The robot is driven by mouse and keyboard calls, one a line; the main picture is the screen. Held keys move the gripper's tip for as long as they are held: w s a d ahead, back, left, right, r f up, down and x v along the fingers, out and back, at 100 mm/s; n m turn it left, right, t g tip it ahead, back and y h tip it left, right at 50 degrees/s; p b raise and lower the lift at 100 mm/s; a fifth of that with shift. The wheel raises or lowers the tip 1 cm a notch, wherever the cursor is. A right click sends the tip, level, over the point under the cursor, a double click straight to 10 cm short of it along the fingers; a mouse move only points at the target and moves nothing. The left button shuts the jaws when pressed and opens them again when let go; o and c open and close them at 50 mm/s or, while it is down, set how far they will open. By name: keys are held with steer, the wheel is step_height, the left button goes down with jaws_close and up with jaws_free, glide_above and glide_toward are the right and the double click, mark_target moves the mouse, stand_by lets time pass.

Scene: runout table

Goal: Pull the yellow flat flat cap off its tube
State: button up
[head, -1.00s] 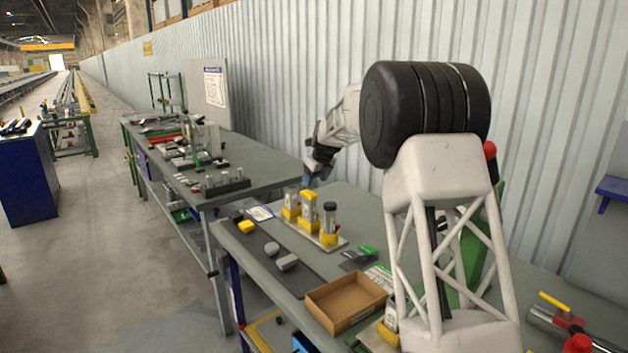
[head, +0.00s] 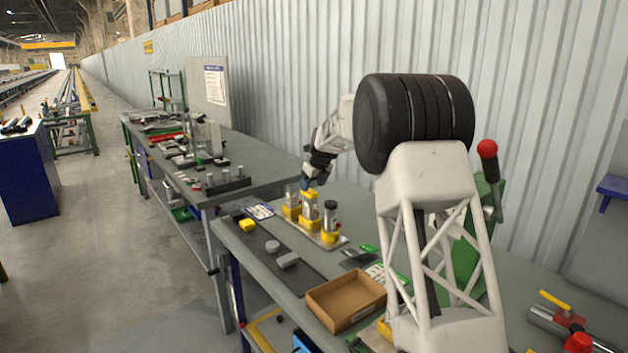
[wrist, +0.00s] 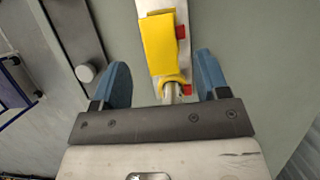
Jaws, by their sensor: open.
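The yellow flat cap (head: 310,194) sits on the middle one of three upright tubes, each in a yellow holder on a light plate (head: 328,242). In the wrist view a flat yellow piece, which looks like this cap (wrist: 158,42), shows ahead of and between the fingers.
The right tube (head: 330,212) has a dark top and the left tube (head: 291,195) stands close beside the middle one. An open cardboard box (head: 345,300) is at the table's front. A dark mat (head: 275,255) with grey pieces lies left of the plate.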

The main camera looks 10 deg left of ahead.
mark_target(310, 191)
steer(key=shift+x, duration=2.45)
jaws_close()
steer(key=shift+r, duration=2.5)
stand_by(0.7)
